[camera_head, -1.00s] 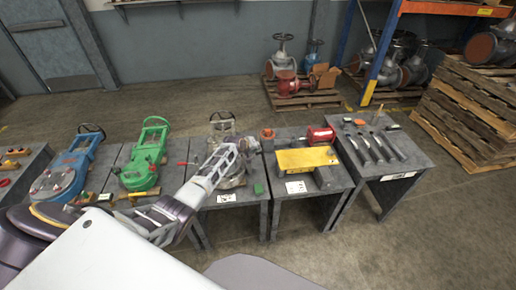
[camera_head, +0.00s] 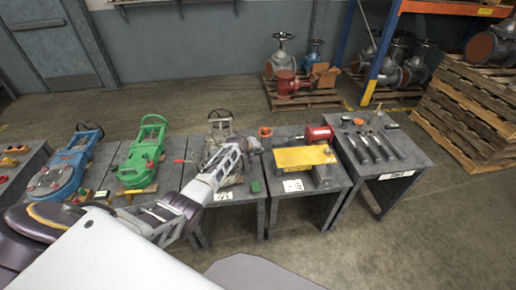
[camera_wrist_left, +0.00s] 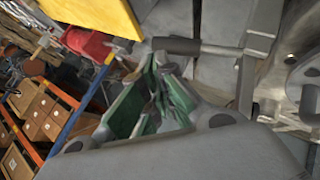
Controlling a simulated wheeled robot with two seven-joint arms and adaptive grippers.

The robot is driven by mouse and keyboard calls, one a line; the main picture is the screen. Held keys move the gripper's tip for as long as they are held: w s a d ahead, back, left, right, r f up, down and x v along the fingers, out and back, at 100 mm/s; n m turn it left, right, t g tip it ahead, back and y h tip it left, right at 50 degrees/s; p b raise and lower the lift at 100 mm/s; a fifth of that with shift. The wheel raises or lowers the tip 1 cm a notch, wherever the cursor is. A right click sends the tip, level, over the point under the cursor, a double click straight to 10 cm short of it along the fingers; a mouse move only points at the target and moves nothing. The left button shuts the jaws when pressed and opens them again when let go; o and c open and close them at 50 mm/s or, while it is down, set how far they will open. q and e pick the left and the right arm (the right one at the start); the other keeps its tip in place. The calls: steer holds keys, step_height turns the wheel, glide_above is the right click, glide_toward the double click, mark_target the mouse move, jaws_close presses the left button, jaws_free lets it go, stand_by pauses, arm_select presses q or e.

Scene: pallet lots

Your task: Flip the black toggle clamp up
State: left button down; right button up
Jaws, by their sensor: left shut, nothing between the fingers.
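My left arm reaches across the tables in the head view, and its gripper (camera_head: 250,146) is beside the grey metal fixture (camera_head: 222,125) on the middle table. In the left wrist view the gripper (camera_wrist_left: 150,100) has green-padded fingers close together with nothing held. A dark cylindrical handle on a metal rod (camera_wrist_left: 176,45) lies just beyond the fingers; I cannot tell if they touch. It may belong to the black toggle clamp, but its body is not clear. Several dark-handled tools (camera_head: 376,147) lie on the far right table. My right gripper is not in view.
A yellow plate (camera_head: 303,157) and a red part (camera_head: 320,133) are on the table to the right. Green (camera_head: 140,165) and blue (camera_head: 65,172) fixtures stand to the left.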

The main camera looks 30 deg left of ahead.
arm_select(q)
steer(key=shift+r, duration=0.1)
stand_by(0.4)
steer(key=shift+a+r+p, duration=0.1)
steer(key=shift+r+p, duration=0.45)
steer(key=shift+w+a+r+p, duration=0.1)
steer(key=shift+a+r+p, duration=0.15)
steer(key=shift+r+p, duration=0.7)
steer(key=shift+s+r+p, duration=0.2)
steer(key=shift+s+r, duration=0.05)
steer(key=shift+r, duration=0.3)
steer(key=shift+s+r+p, duration=0.15)
steer(key=shift+s+r, duration=0.1)
steer(key=shift+r, duration=0.25)
steer(key=s+d+r, duration=0.1)
steer(key=s+r, duration=0.3)
steer(key=r, duration=0.2)
steer(key=shift+s+d+r+p, duration=0.2)
steer(key=shift+d+r+p, duration=0.1)
steer(key=shift+r+p, duration=0.05)
